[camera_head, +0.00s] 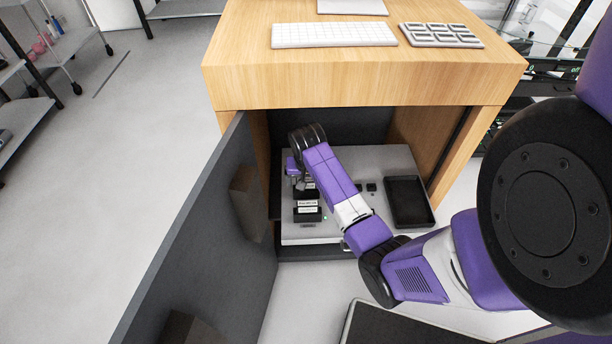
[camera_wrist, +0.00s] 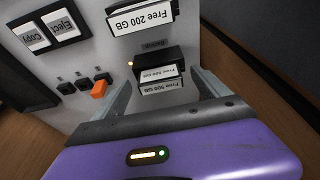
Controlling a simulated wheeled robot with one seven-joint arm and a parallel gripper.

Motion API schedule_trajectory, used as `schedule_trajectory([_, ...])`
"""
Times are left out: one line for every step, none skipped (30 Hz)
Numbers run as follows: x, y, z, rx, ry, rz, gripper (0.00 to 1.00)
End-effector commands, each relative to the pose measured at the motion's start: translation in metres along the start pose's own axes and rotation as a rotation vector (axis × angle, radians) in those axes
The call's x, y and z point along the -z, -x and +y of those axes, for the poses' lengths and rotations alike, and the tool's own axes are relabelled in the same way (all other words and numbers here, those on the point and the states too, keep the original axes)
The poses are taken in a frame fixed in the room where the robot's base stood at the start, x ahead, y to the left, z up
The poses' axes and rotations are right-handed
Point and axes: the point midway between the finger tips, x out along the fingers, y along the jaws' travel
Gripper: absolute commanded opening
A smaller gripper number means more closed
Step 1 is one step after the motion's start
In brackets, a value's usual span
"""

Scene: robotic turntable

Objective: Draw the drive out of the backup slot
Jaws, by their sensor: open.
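In the wrist view a dark drive with white "Free 500 GB" labels (camera_wrist: 160,86) stands at a slot with a small, blurred label above it. Another dark block labelled "Free 200 GB" (camera_wrist: 142,18) stands beyond it. My gripper (camera_wrist: 162,78) is open, with one grey finger on each side of the 500 GB drive; whether they touch it is unclear. In the head view my gripper (camera_head: 301,183) is low over the left part of the grey drive station (camera_head: 300,233), near black labelled blocks (camera_head: 307,214). My arm hides the middle of the station.
The station sits inside a wooden desk (camera_head: 365,78) behind an open dark door (camera_head: 205,235) on the left. "Copy" and "Eject" buttons (camera_wrist: 62,25) and an orange switch (camera_wrist: 99,90) are beside the drives. A black tray (camera_head: 430,211) is at the station's right.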

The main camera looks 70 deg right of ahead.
Motion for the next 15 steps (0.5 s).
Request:
schedule_trajectory([0.001, -0.006, 0.001, -0.001, -0.001, 0.0, 0.85])
schedule_trajectory([0.001, -0.008, 0.001, -0.001, -0.001, 0.0, 0.85])
schedule_trajectory([0.001, -0.011, 0.001, -0.001, 0.0, 0.0, 0.85])
schedule_trajectory([0.001, -0.013, 0.001, -0.001, 0.0, 0.001, 0.85])
schedule_trajectory([0.001, -0.014, 0.0, 0.0, 0.0, 0.001, 0.85])
schedule_trajectory([0.001, -0.016, 0.0, 0.0, 0.0, 0.002, 0.85])
schedule_trajectory([0.001, -0.016, 0.0, 0.0, 0.0, 0.002, 0.85])
schedule_trajectory([0.001, -0.017, 0.0, 0.0, 0.0, 0.002, 0.85])
schedule_trajectory([0.001, -0.017, 0.0, 0.0, 0.0, 0.002, 0.85])
schedule_trajectory([0.001, -0.017, 0.0, 0.001, 0.0, 0.002, 0.85])
schedule_trajectory([0.001, -0.017, 0.0, 0.001, 0.0, 0.002, 0.85])
schedule_trajectory([0.001, -0.017, 0.0, 0.001, 0.0, 0.002, 0.85])
schedule_trajectory([0.001, -0.017, 0.0, 0.001, 0.0, 0.002, 0.85])
schedule_trajectory([0.0, -0.017, 0.0, 0.001, 0.0, 0.002, 0.85])
schedule_trajectory([0.001, -0.017, 0.0, 0.001, 0.0, 0.002, 0.83])
